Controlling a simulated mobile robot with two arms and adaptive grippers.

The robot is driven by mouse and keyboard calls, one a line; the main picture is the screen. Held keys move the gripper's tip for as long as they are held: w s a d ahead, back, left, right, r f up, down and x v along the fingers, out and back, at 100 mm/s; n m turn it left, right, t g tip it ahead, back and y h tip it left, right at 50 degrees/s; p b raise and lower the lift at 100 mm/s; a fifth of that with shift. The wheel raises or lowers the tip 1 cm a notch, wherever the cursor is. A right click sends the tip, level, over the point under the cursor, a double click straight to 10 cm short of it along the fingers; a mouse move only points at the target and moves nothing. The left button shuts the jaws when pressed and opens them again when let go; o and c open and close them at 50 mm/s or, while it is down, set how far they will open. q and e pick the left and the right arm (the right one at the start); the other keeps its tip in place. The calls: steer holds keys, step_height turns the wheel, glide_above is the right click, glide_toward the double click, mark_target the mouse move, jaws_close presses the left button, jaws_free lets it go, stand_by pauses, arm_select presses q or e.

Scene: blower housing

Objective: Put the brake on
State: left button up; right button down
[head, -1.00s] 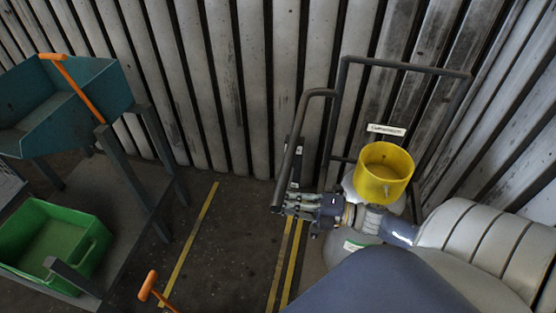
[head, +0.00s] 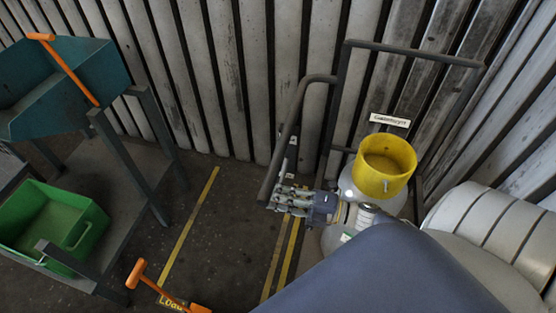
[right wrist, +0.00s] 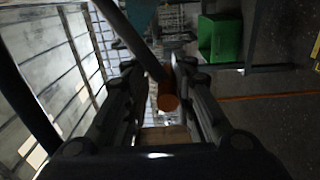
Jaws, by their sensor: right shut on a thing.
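A grey bent bar (head: 291,130) reaches out from the grey tube frame (head: 345,90) of the trolley on the right. My right gripper (head: 280,200) is at the bar's lower free end. In the right wrist view, the bar (right wrist: 141,42), with a round orange-brown end (right wrist: 168,102), lies between the fingers of the gripper (right wrist: 172,65), which is shut on it. I cannot tell whether this bar is the brake; no part is marked as one. My left gripper is not in view.
A yellow drum-like container (head: 385,165) stands behind my right forearm. On the left are a teal hopper (head: 80,80) with an orange handle (head: 70,72) and a green crate (head: 90,238). Another orange handle (head: 137,272) stands at the bottom. Yellow-lined floor lies between; a slatted wall closes the back.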

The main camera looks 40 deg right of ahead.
steer(key=c, duration=1.6)
jaws_free()
steer(key=shift+s+d+f+h, duration=0.1)
steer(key=shift+s+f+h, duration=0.25)
steer(key=shift+f, duration=0.45)
steer(key=shift+o, duration=0.2)
steer(key=shift+w+d, duration=0.1)
steer(key=shift+d, duration=0.05)
steer(key=shift+d+r, duration=0.1)
steer(key=shift+r, duration=0.1)
steer(key=v, duration=1.1)
steer(key=shift+s+d, duration=0.2)
steer(key=shift+s, duration=0.15)
